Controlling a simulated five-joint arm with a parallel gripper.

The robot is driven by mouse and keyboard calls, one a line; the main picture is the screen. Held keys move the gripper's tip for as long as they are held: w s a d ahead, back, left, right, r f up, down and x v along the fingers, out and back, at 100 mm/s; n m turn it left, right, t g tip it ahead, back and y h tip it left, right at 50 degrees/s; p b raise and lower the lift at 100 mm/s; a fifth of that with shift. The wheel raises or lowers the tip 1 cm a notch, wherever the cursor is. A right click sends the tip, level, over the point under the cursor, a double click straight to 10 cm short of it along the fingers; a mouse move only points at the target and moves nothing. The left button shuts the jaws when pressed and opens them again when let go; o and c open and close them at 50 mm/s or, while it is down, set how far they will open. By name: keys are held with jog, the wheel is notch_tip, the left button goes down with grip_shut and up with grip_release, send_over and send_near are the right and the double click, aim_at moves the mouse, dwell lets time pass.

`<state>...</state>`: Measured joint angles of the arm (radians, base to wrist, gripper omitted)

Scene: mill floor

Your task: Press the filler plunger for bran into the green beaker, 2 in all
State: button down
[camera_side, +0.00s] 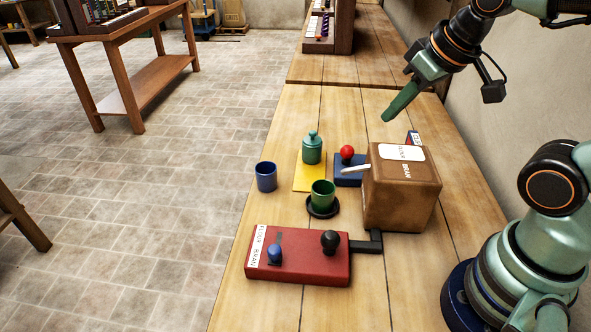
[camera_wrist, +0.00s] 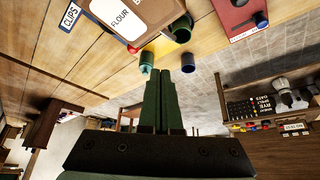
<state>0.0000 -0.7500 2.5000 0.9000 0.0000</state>
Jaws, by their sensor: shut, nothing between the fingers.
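The filler is a brown box (camera_side: 402,205) with labels reading FLOUR and BRAN and a pale spout (camera_side: 356,168) on its left. The green beaker (camera_side: 323,191) stands upright on a black saucer (camera_side: 322,211) near the spout; its contents cannot be made out. A red panel (camera_side: 310,270) labelled FLOUR and BRAN lies in front, with a blue knob (camera_side: 275,254) and a black knob (camera_side: 329,239). A red ball knob (camera_side: 347,152) stands on a blue base (camera_side: 347,178). My gripper (camera_side: 387,117) is shut and empty, above and behind the box. In the wrist view its fingers (camera_wrist: 168,74) lie together.
A blue cup (camera_side: 266,177) stands left of the beaker. A green lidded jar (camera_side: 312,148) stands on a yellow mat (camera_side: 303,184). A label reading CLIPS (camera_wrist: 70,17) shows in the wrist view. A rack (camera_side: 328,27) stands at the back.

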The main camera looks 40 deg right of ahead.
jog(key=n+g+h, duration=0.4)
jog(key=n+g, duration=0.8)
jog(key=n, duration=0.2)
send_over(326, 235)
jog(key=shift+f, duration=2.9)
jog(key=shift+d, duration=0.1)
jog(key=shift+f, duration=4.4)
jog(key=shift+f, duration=0.45)
